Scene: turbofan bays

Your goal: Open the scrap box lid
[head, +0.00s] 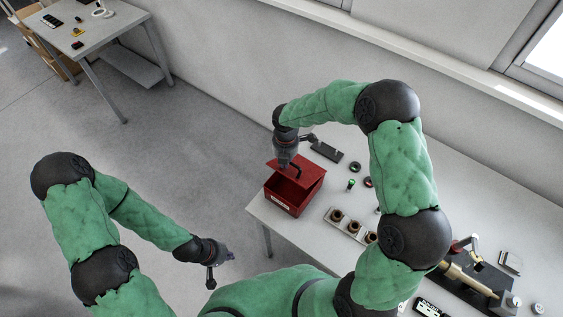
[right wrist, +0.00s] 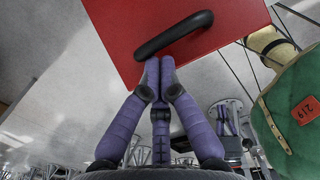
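The red scrap box (head: 284,199) stands at the near left corner of the table, with a pale label on its front. Its red lid (head: 306,168) is raised and tilted, and the dark inside shows below it. My right gripper (head: 287,163) is at the lid. In the right wrist view the red lid (right wrist: 112,25) carries a black handle (right wrist: 180,32). The right fingers are together, their tips right at the handle's edge; I see no handle between them. My left gripper (head: 220,264) is away from the table at lower left; its fingers are too small to judge.
Right of the box are a holder with brown-rimmed cups (head: 351,225), a green button piece (head: 351,184) and a dark flat device (head: 327,151). A brass fixture (head: 462,272) stands farther right. The floor left of the box is clear.

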